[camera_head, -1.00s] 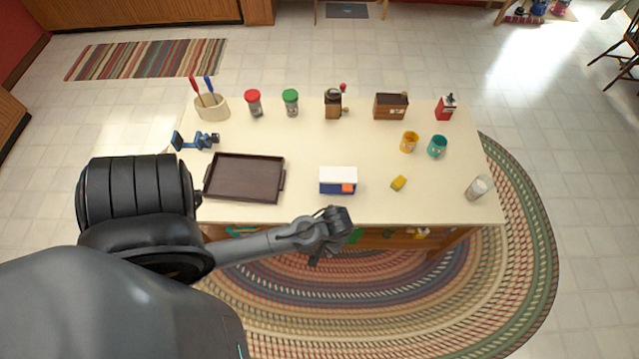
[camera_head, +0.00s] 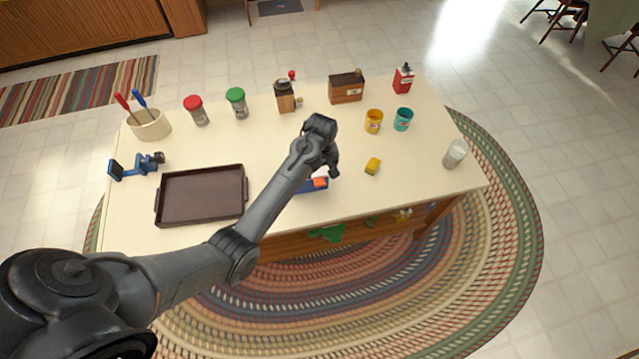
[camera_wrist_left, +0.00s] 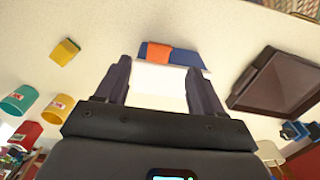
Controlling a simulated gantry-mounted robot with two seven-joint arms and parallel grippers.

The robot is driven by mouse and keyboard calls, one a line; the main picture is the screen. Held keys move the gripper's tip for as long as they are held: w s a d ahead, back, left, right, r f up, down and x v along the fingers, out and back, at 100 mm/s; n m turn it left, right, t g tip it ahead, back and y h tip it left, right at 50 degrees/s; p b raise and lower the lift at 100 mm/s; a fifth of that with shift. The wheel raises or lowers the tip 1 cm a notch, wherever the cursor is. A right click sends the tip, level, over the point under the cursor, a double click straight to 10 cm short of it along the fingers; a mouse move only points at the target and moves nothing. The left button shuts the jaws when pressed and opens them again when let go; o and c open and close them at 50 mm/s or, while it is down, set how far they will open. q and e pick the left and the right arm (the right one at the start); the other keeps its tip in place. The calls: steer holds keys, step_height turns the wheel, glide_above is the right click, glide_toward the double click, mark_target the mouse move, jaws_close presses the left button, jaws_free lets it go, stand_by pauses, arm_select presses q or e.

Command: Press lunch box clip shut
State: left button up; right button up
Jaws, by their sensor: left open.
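The lunch box is a small blue box with a white lid and an orange clip on its front. In the head view the lunch box (camera_head: 313,187) is partly hidden under my left arm, with the orange clip (camera_head: 320,182) showing. In the left wrist view the white lid (camera_wrist_left: 159,82) lies between the fingers in the picture, with the orange clip (camera_wrist_left: 159,56) and blue front beyond the tips. My left gripper (camera_head: 333,170) is open and empty above the lunch box; its fingers also show in the left wrist view (camera_wrist_left: 158,75). My right gripper is not in view.
A dark tray (camera_head: 159,221) lies left of the box, and a yellow block (camera_head: 372,166) lies to the right. Yellow (camera_head: 373,121) and teal (camera_head: 403,119) mugs stand behind it. A glass (camera_head: 455,154) stands near the right edge. Jars and a grinder (camera_head: 285,97) line the back.

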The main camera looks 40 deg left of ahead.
mark_target(320, 185)
arm_select(q)
step_height(320, 185, down, 9)
steer(key=shift+r+b, duration=0.2)
steer(key=shift+b, duration=0.15)
steer(key=shift+c, duration=0.3)
steer(key=c, duration=1)
